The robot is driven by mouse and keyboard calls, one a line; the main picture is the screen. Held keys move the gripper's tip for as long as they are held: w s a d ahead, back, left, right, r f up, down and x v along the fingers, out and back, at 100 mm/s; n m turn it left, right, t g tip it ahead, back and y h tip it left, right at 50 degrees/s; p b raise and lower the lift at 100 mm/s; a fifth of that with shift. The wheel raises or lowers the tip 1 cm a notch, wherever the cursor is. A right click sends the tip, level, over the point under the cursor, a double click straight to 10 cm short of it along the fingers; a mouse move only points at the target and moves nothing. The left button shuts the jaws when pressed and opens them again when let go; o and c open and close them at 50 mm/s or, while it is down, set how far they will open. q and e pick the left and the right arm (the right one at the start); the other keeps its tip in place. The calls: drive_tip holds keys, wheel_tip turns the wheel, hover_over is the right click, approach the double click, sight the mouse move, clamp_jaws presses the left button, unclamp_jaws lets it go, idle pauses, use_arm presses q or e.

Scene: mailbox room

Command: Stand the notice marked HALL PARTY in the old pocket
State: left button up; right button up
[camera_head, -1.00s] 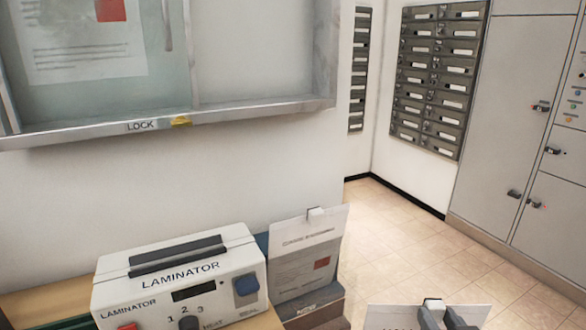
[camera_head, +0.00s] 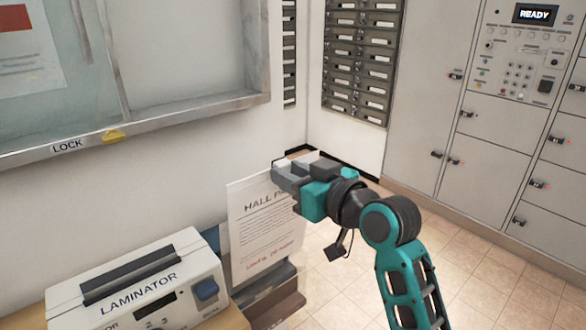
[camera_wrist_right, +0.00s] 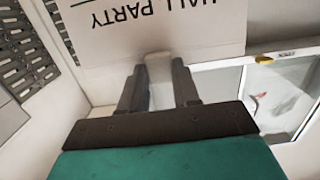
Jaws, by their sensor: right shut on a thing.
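The white notice marked HALL PARTY (camera_head: 262,240) hangs upright from my right gripper (camera_head: 290,178), just right of the laminator. My right gripper is shut on its top edge and covers part of the heading. In the right wrist view the gripper (camera_wrist_right: 158,85) holds a pale tab on the notice (camera_wrist_right: 165,28), whose heading shows upside down. A stepped brown holder (camera_head: 283,309) stands below and behind the notice. The notice hides most of it, so I cannot tell whether they touch or which pocket is the old one. My left gripper is not in view.
The white laminator (camera_head: 140,290) stands close on the left. A wall-mounted glass case (camera_head: 180,115) with a LOCK label hangs above. Mailboxes (camera_head: 360,60) and grey lockers (camera_head: 430,90) are at the back. The tiled floor (camera_head: 475,240) on the right is open.

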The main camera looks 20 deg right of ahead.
sight(275, 201)
drive_tip(key=shift+w+a+f+b, duration=0.1)
drive_tip(key=shift+w+f+b, duration=0.1)
drive_tip(key=shift+f+b, duration=0.9)
drive_tip(key=shift+w+a+f+b, duration=0.15)
drive_tip(key=shift+f+b, duration=0.5)
drive_tip(key=shift+f, duration=0.9)
drive_tip(key=shift+w+d+f+b, duration=0.1)
drive_tip(key=shift+w+f+b, duration=0.1)
drive_tip(key=shift+f+b, duration=0.9)
drive_tip(key=shift+f, duration=0.2)
drive_tip(key=o, duration=1.1)
drive_tip(key=shift+c, duration=0.2)
